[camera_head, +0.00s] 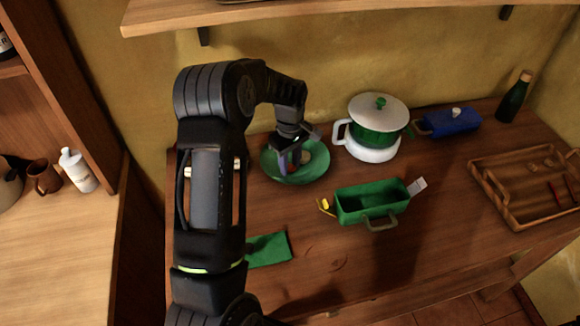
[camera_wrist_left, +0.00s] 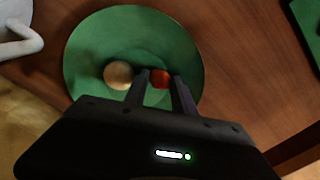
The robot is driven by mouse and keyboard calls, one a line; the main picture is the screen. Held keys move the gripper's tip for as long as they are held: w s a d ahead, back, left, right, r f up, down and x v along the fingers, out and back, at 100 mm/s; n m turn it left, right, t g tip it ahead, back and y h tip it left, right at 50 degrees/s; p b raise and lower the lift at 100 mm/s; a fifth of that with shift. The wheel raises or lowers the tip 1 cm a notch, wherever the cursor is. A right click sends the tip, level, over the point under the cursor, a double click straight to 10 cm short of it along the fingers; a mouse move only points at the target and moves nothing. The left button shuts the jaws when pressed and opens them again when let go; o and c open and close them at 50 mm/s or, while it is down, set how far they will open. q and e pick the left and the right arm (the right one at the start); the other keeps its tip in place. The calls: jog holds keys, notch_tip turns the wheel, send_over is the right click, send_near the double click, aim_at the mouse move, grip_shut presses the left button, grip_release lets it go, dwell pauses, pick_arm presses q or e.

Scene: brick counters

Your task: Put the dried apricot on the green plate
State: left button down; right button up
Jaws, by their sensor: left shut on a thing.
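The green plate (camera_head: 316,171) lies on the wooden counter near the back wall. It fills the upper middle of the left wrist view (camera_wrist_left: 133,30). My left gripper (camera_head: 294,158) reaches down over the plate. A round beige item (camera_wrist_left: 118,74) is on the plate beside the fingers. My right gripper is not in view.
A green-and-white lidded pot (camera_head: 377,125) stands right of the plate. A green rectangular dish (camera_head: 370,203), a blue lidded dish (camera_head: 449,123), a dark bottle (camera_head: 514,96) and a wooden tray (camera_head: 505,205) stand further right. A green cloth (camera_head: 270,249) lies in front.

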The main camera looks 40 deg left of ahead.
aim_at(290, 166)
pick_arm(q)
jog(key=shift+f, duration=0.15)
jog(key=c, duration=1.3)
grip_release()
jog(key=shift+r+p, duration=0.3)
jog(key=shift+r, duration=0.1)
notch_tip(290, 166, up, 6)
jog(key=shift+f+p, duration=0.1)
jog(key=shift+p, duration=1.05)
jog(key=shift+r, duration=2.85)
